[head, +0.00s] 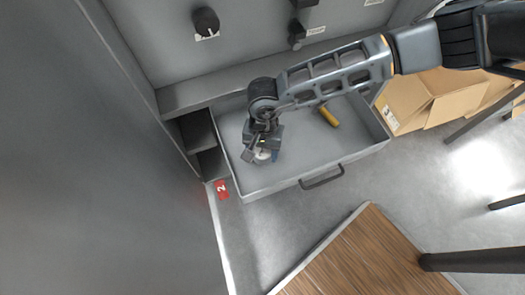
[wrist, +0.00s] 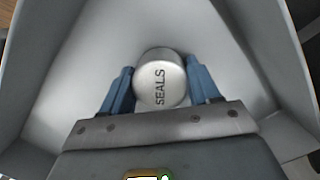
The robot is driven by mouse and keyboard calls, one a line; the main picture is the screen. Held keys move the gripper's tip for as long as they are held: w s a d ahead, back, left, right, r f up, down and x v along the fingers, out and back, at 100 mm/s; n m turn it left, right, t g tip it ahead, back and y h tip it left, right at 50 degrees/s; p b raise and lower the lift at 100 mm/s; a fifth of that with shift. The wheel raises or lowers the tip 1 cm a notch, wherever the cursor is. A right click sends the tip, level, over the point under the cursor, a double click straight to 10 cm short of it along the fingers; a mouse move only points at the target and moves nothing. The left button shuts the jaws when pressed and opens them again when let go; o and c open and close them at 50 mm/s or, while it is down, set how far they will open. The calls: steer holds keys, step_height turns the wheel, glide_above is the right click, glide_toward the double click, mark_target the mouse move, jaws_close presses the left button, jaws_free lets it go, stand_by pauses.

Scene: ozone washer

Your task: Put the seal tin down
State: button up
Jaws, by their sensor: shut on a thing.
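The seal tin (wrist: 160,78) is a round, pale silver tin with "SEALS" written on its top. My gripper (wrist: 160,88) is shut on it, with a blue finger on each side. In the head view, my gripper (head: 263,153) reaches down into the left part of an open grey drawer (head: 290,183), and the tin (head: 262,156) shows partly beneath it. I cannot tell whether the tin touches the drawer floor.
A yellow object (head: 328,116) lies farther right in the drawer. The drawer has raised walls and a dark front handle (head: 321,178). Cardboard boxes (head: 430,97) stand to the right. Drawer floor between tin and yellow object is clear.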

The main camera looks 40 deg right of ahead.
steer(key=shift+f, duration=0.25)
steer(key=o, duration=1.1)
steer(key=shift+c, duration=0.2)
step_height(320, 180, up, 12)
steer(key=d+p, duration=0.1)
steer(key=p, duration=0.2)
steer(key=shift+w, duration=0.45)
steer(key=shift+d+r, duration=0.1)
